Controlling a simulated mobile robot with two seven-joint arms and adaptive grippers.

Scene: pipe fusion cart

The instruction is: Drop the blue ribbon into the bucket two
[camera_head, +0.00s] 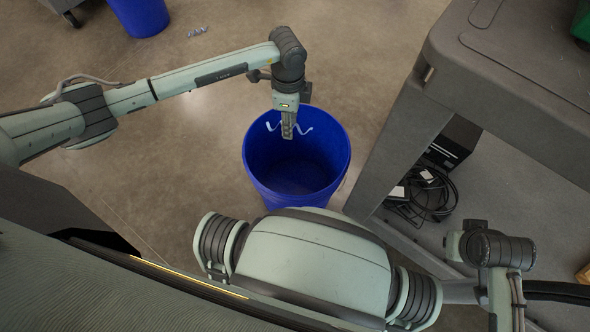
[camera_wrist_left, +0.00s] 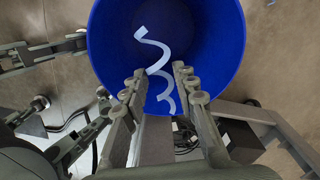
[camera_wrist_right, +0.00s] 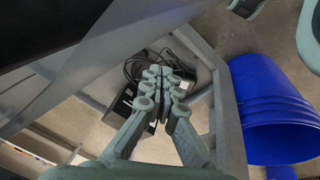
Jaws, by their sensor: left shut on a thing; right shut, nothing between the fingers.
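A light blue curly ribbon (camera_head: 302,129) is held at the fingertips of my left gripper (camera_head: 288,132), over the mouth of a large blue bucket (camera_head: 262,168). In the left wrist view the ribbon (camera_wrist_left: 153,45) curls between and beyond the fingers of my left gripper (camera_wrist_left: 160,84), with the open bucket (camera_wrist_left: 215,50) behind it. The inside of the bucket looks empty. My right gripper (camera_wrist_right: 166,82) is shut and empty in the right wrist view, away from the bucket (camera_wrist_right: 270,110). No readable number shows on the bucket.
Another blue bucket (camera_head: 140,14) stands at the top left, with a pale curly ribbon (camera_head: 197,31) on the floor beside it. A grey cart (camera_head: 395,150) stands right of the near bucket, with a black box (camera_head: 453,143) and cables (camera_head: 425,195) below. Floor left of the bucket is clear.

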